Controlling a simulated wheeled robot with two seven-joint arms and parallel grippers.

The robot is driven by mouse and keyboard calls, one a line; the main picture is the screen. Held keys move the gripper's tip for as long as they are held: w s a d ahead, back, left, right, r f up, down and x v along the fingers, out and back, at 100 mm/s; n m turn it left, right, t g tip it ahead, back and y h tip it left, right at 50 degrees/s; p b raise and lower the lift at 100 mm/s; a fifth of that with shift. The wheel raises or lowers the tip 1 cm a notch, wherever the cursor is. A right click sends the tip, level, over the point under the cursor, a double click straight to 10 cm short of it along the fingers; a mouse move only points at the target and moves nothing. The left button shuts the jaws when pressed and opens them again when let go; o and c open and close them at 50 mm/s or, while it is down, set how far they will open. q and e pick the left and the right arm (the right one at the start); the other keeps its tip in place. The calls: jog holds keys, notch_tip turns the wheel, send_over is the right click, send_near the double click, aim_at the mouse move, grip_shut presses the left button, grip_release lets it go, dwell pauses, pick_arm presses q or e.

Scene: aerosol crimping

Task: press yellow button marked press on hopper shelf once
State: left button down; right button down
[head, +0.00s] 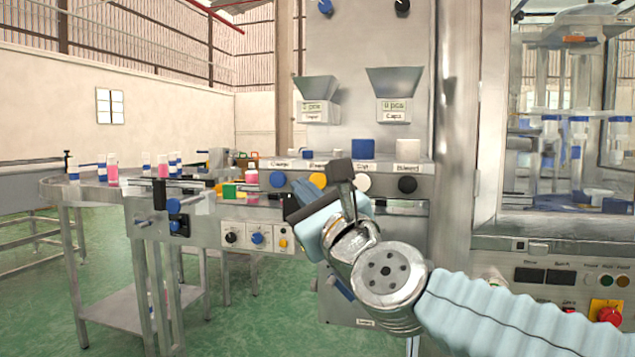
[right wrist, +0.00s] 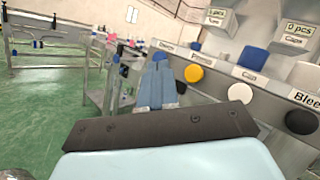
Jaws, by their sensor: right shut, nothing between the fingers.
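The yellow button (head: 318,181) is a round knob on the front of the hopper shelf (head: 385,168), between a blue button (head: 277,180) and a white button (head: 362,183). In the right wrist view the yellow button (right wrist: 194,73) shows unobstructed under the "Press" label. My right gripper (head: 297,207) is in front of the shelf, below the yellow button in the head view. Its closed, empty fingers (right wrist: 162,64) appear just left of the yellow button in the right wrist view. I cannot tell the gap in depth. My left gripper is out of view.
A black button (head: 407,185) sits at the shelf's right end. Two hoppers (head: 317,95) (head: 394,90) hang above. A lower panel (head: 255,237) with knobs is left of my arm. A conveyor table (head: 85,190) carries several bottles. A glazed machine (head: 560,130) stands at right.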

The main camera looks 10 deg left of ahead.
aim_at(319, 181)
jog(key=shift+w+d, duration=0.1)
jog(key=shift+w, duration=2.85)
jog(key=shift+w, duration=0.1)
jog(key=shift+w, duration=0.3)
